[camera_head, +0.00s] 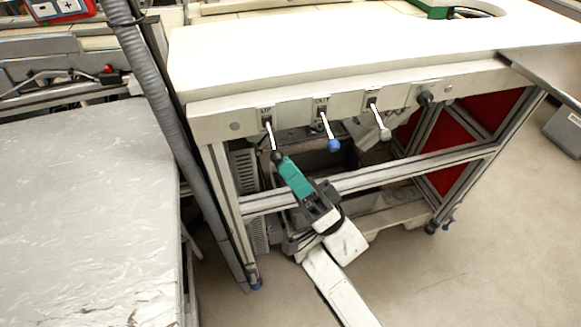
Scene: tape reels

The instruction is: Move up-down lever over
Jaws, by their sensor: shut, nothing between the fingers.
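The up-down lever (271,135) is the leftmost of several levers on the front rail of the white table, under a label that reads "UP". It has a thin white rod with a dark knob (277,156) at its lower end, and it hangs downward. My gripper (283,162) has teal fingers and comes up from below right. Its tip is at the dark knob, and the fingers are shut with nothing visible between them. I cannot tell whether the tip touches the knob.
To the right on the rail are a lever with a blue knob (333,146), one with a pale knob (384,134) and a black knob (424,99). A grey hose (150,110) runs down left of the table. Open floor (490,240) lies at the right.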

